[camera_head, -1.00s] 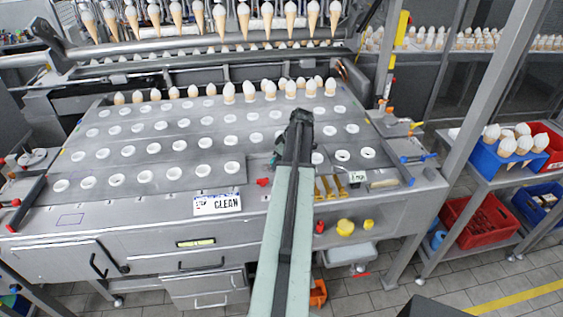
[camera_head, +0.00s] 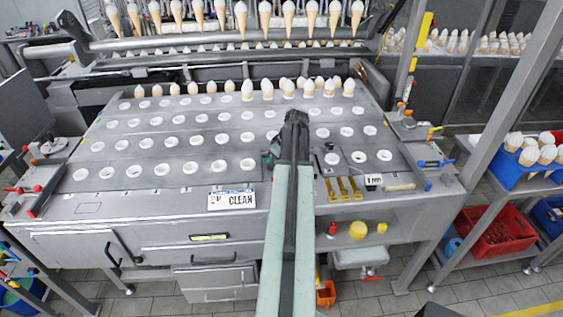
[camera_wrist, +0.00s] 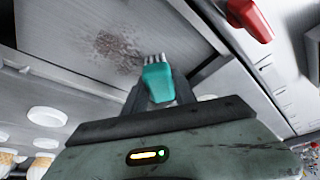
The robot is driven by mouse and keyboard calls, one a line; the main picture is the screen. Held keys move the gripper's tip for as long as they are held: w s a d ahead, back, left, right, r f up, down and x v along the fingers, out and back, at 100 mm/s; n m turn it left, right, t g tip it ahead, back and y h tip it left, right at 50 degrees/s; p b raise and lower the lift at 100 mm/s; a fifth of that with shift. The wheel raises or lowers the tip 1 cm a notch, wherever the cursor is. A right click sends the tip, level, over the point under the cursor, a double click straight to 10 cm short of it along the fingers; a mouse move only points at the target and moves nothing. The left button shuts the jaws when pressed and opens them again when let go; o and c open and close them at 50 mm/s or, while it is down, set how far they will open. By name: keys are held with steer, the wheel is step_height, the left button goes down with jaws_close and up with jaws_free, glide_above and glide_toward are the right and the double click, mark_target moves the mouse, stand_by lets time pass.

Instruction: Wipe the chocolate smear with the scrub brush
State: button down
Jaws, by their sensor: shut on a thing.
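In the wrist view, my gripper (camera_wrist: 160,92) is shut on a teal scrub brush (camera_wrist: 157,82) with pale bristles at its far end. The brown, speckled chocolate smear (camera_wrist: 117,50) lies on the grey metal plate just beyond and left of the bristles. I cannot tell whether the bristles touch the plate. In the head view, my gripper (camera_head: 296,118) is over the perforated table, and my arm hides the smear. A bit of teal shows at its left side.
The metal table (camera_head: 130,200) has rows of white-rimmed holes and a CLEAN sign (camera_head: 232,200) at its front. Cones (camera_head: 289,88) stand along its back row. A red handle (camera_wrist: 250,18) is at upper right in the wrist view.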

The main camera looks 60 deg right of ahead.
steer(key=shift+w+d+f, duration=0.1)
steer(key=shift+w+d, duration=0.15)
steer(key=shift+d, duration=0.15)
steer(key=shift+s+d, duration=0.75)
steer(key=shift+s, duration=0.3)
steer(key=shift+s+d, duration=0.8)
steer(key=shift+s, duration=0.25)
steer(key=shift+s+d, duration=0.75)
steer(key=shift+s, duration=0.3)
steer(key=shift+s+d, duration=0.6)
steer(key=shift+s, duration=0.3)
steer(key=shift+s+d, duration=0.6)
steer(key=shift+s, duration=0.25)
step_height(320, 180, up, 6)
steer(key=p, duration=0.6)
step_height(320, 180, up, 3)
steer(key=p, duration=0.2)
steer(key=shift+p, duration=0.4)
